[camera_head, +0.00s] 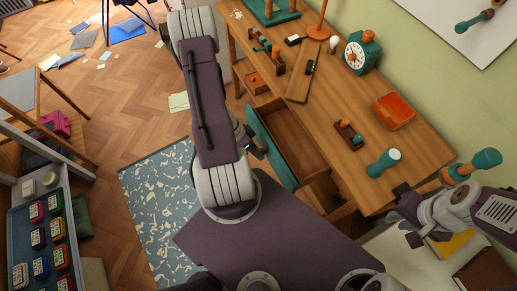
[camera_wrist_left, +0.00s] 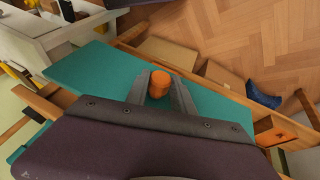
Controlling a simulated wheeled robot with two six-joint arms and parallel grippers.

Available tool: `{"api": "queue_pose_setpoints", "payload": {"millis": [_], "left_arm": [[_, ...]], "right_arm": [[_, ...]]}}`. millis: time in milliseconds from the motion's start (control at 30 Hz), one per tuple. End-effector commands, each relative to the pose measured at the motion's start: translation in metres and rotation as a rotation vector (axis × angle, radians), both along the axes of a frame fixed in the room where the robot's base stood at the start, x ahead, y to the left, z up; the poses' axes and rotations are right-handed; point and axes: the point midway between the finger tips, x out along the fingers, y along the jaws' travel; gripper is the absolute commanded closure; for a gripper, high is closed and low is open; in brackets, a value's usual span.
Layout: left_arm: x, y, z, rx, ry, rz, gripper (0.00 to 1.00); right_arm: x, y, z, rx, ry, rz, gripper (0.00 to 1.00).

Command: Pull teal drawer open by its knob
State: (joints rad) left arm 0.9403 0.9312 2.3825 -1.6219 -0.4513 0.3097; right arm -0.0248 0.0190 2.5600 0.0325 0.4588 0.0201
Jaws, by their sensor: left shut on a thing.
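The teal drawer (camera_head: 272,152) hangs out from the front of the wooden desk, and its bare wooden inside shows. Its teal front (camera_wrist_left: 95,72) fills the middle of the left wrist view. My left gripper (camera_head: 256,150) is at the drawer front, partly hidden by my arm. In the left wrist view its two fingers (camera_wrist_left: 160,88) are shut on the orange knob (camera_wrist_left: 160,80), one on each side. My right gripper (camera_head: 408,215) is by the desk's near right corner, its dark fingers apart with nothing seen between them.
The wooden desk (camera_head: 350,95) holds a teal clock (camera_head: 361,52), an orange tray (camera_head: 393,110), a teal cylinder (camera_head: 383,163) and a small wooden holder (camera_head: 348,134). A patterned rug (camera_head: 155,200) and open floor lie left of my left arm.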

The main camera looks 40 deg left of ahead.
Motion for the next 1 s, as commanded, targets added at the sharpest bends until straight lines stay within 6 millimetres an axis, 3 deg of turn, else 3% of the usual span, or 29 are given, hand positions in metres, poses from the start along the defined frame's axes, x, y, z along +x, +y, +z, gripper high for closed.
{"api": "queue_pose_setpoints", "payload": {"millis": [300,833,867,900,933,1000], "left_arm": [[-0.001,0.001,0.0,0.001,0.0,0.001,1.0],[-0.026,0.011,0.001,-0.001,0.001,0.003,1.0],[-0.025,0.011,0.0,0.0,0.001,0.001,0.63],[-0.025,0.011,0.0,0.0,0.001,0.001,0.52],[-0.025,0.01,0.0,0.0,0.001,0.0,0.46],[-0.025,0.01,0.0,0.0,0.001,0.0,0.46]], "right_arm": [[0.0,0.0,0.001,0.0,0.0,0.0,0.77],[0.0,0.0,0.012,0.0,0.0,0.0,0.77],[0.0,0.0,0.01,0.0,0.0,0.0,0.77],[0.0,0.0,0.01,0.0,0.0,0.0,0.77],[0.0,0.0,0.01,0.0,0.0,0.0,0.77],[0.0,0.0,0.01,0.0,0.0,0.0,0.77]]}}
